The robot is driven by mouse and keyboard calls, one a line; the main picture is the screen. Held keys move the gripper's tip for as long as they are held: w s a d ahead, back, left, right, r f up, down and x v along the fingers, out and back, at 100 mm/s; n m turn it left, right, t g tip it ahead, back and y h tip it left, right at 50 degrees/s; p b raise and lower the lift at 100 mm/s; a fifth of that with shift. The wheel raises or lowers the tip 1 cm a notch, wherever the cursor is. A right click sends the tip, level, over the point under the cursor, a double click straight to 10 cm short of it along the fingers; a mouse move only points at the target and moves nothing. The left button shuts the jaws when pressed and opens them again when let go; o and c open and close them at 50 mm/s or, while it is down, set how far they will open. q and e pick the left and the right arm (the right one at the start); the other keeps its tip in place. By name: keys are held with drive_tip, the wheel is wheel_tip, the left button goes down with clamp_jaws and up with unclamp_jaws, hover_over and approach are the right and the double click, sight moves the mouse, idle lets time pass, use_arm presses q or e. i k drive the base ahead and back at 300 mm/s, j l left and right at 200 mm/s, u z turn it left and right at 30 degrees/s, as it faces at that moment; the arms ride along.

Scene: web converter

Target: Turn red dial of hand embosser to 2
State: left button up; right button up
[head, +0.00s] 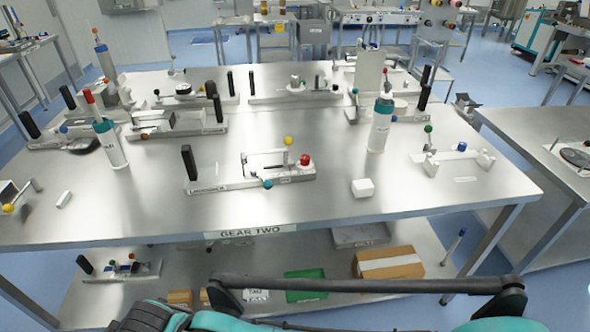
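A small bench device with a red dial (304,160) stands near the front middle of the steel table in the head view. Its pale base plate (235,185) carries a label too small to read, so I cannot confirm that it is the hand embosser. The device also has an upright black handle (190,162), a yellow ball (288,140) and a teal knob (267,183). The number at the dial cannot be read. Neither of my grippers shows; only teal and black parts of my arms cross the bottom edge, apart from the device.
The steel table (110,215) has a "GEAR TWO" label on its front edge. White-teal cylinders (380,128) (110,145) stand behind the device on either side. A white block (362,187) lies to its right. Cardboard boxes (388,263) sit on the lower shelf.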

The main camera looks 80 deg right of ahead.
sight(305, 160)
drive_tip(key=z, duration=2.3)
